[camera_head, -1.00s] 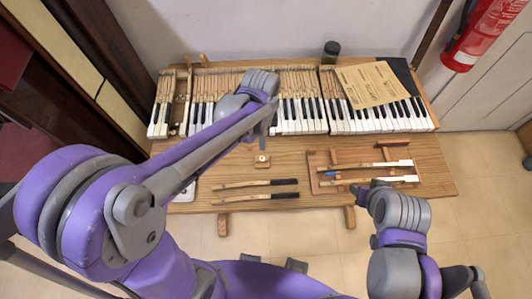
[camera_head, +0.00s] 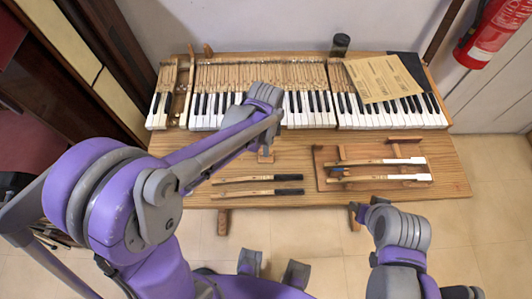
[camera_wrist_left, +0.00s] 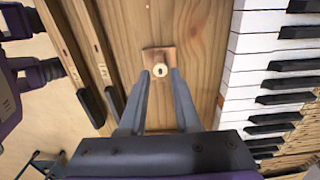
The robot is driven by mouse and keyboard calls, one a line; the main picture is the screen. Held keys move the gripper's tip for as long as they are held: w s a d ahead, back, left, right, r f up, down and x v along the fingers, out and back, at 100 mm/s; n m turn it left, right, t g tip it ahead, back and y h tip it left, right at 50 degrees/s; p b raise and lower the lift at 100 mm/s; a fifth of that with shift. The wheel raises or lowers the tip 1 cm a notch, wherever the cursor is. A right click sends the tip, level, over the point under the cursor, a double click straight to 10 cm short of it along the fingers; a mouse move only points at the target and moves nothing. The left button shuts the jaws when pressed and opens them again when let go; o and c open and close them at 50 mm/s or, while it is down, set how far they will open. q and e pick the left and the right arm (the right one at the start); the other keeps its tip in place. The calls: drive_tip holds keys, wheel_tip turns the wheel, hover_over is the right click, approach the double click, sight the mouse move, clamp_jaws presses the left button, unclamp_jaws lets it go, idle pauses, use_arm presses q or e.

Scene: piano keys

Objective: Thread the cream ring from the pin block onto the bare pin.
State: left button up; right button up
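The small wooden pin block (camera_wrist_left: 150,57) lies on the table in the left wrist view. The cream ring (camera_wrist_left: 160,70) sits on it around a dark pin. My left gripper (camera_wrist_left: 161,73) is open, its two fingertips on either side of the ring in the picture; I cannot tell whether they touch it. In the head view my left gripper (camera_head: 266,148) is over the pin block (camera_head: 265,158), partly covering it and hiding the ring. My right gripper (camera_head: 360,208) is at the table's front edge; its fingers are too small to read. I cannot make out the bare pin.
The keyboard (camera_head: 300,112) runs along the back, with a gap in the keys (camera_head: 180,104) near its left end. Two dark-tipped key sticks (camera_head: 250,192) lie in front. A wooden tray (camera_head: 378,185) holds two white-tipped keys. A paper sheet (camera_head: 382,78) covers some keys.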

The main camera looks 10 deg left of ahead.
use_arm(q)
drive_tip(key=shift+f+b, duration=0.6)
drive_tip(key=shift+f, duration=0.15)
idle(0.8)
drive_tip(key=c, duration=0.3)
